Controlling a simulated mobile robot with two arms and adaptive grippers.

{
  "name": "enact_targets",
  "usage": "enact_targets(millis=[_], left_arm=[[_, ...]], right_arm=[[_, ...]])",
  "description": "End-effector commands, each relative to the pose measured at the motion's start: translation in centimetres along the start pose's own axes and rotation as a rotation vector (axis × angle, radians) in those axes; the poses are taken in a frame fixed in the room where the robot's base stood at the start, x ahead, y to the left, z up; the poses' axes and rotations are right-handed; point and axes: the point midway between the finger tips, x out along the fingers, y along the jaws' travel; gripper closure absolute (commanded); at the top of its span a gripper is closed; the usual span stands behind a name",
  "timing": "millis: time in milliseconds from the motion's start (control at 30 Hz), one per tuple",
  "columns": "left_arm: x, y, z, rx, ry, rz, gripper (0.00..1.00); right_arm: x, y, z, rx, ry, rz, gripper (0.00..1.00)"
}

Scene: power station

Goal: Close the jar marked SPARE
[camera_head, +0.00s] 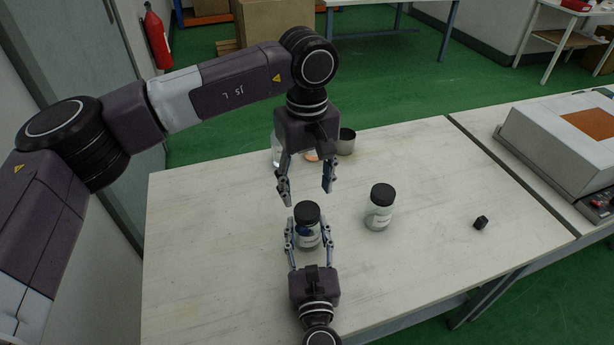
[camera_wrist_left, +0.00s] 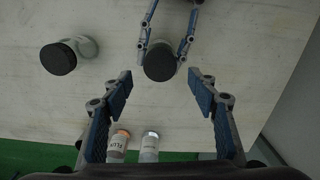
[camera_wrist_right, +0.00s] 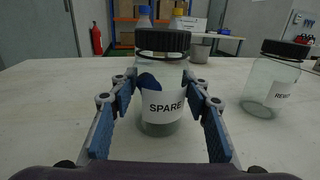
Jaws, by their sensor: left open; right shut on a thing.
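The clear jar marked SPARE (camera_wrist_right: 163,106) stands upright on the table, with something dark blue inside. Its black lid (camera_wrist_right: 163,41) sits on top; I cannot tell how tightly. In the head view the jar (camera_head: 307,238) is between the fingers of my right gripper (camera_head: 308,230), which is shut on its body. My left gripper (camera_head: 307,188) is open and empty, pointing down above the lid. In the left wrist view the lid (camera_wrist_left: 159,66) lies just beyond the gap between the left fingers.
A second black-lidded jar (camera_head: 379,210) stands to the right, its label partly readable. Two bottles (camera_wrist_left: 118,143) and an open metal tin (camera_head: 346,142) stand behind. A small black object (camera_head: 480,223) lies at right. The table's left front is clear.

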Motion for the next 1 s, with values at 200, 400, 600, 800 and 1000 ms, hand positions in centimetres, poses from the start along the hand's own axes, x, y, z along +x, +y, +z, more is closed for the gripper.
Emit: enact_targets(millis=[200,400,600,800,1000], left_arm=[[-0.2,0.0,0.0,-0.400,0.000,-0.001,0.46],[-0.5,0.0,0.0,-0.768,0.000,0.000,0.46],[-0.7,0.1,0.0,-1.137,0.000,0.001,0.46],[-0.9,0.0,0.0,-1.505,0.000,0.000,0.46],[-1.1,0.0,0.0,-1.873,0.000,0.000,0.46]], right_arm=[[0.0,0.0,0.0,0.000,0.000,0.000,1.00],[0.0,0.0,0.0,0.000,0.000,0.000,1.00],[0.0,0.0,0.0,0.000,0.000,0.000,1.00],[0.0,0.0,0.0,0.000,0.000,0.000,1.00],[0.0,0.0,0.0,0.000,0.000,0.000,1.00]])
